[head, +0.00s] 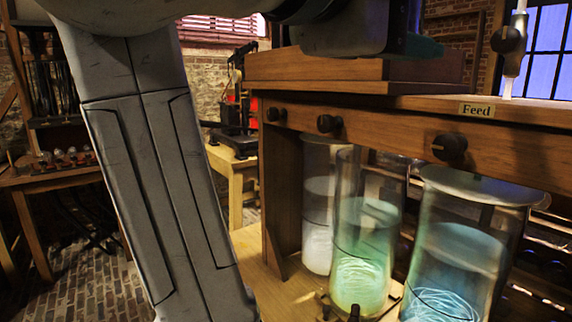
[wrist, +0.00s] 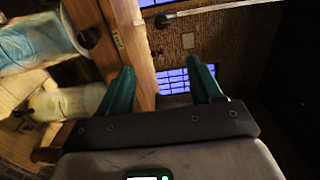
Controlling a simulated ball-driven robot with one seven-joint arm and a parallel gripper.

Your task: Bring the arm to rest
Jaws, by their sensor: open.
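My arm fills the left and top of the head view, with a large grey link crossing in front of the room. In the wrist view my gripper (wrist: 164,88) shows two teal fingers spread apart, with nothing between them. The fingers are close to the wooden edge of the jar stand (wrist: 138,45).
The wooden stand (head: 375,125) carries dark knobs and a "Feed" label (head: 476,110). Glass jars with white (head: 317,235), green (head: 362,255) and blue (head: 450,260) contents stand below it. A bench (head: 62,177) is at the left. Brick floor (head: 90,285) is open at lower left.

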